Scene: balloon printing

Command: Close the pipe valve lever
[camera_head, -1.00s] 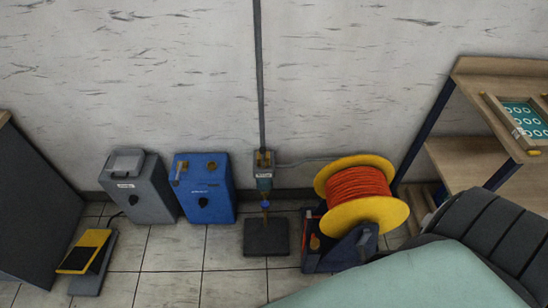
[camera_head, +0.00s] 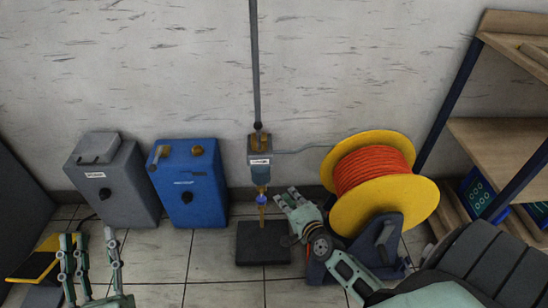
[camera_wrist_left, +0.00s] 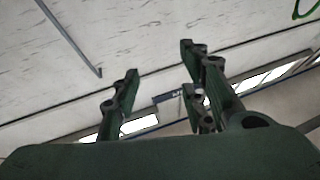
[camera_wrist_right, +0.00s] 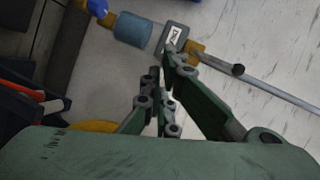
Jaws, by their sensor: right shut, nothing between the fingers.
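A grey pipe (camera_head: 255,60) runs down the wall to a grey labelled block (camera_head: 259,158) with brass fittings. Below it is a blue valve part (camera_head: 262,199), with a narrow brass-coloured piece hanging under it. Which part is the lever is hard to tell. My right gripper (camera_head: 283,197) is shut and empty, just right of the blue part and apart from it in the head view. In the right wrist view its fingertips (camera_wrist_right: 170,62) overlap the labelled block; the blue part (camera_wrist_right: 97,7) is at the top edge. My left gripper (camera_head: 90,248) is open and empty at the lower left.
A yellow spool of orange hose (camera_head: 429,205) stands close beside my right arm. A blue unit (camera_head: 190,185) and a grey unit (camera_head: 115,185) stand left of the valve. A dark plate (camera_head: 263,245) lies below it. Shelving (camera_head: 495,140) is at right.

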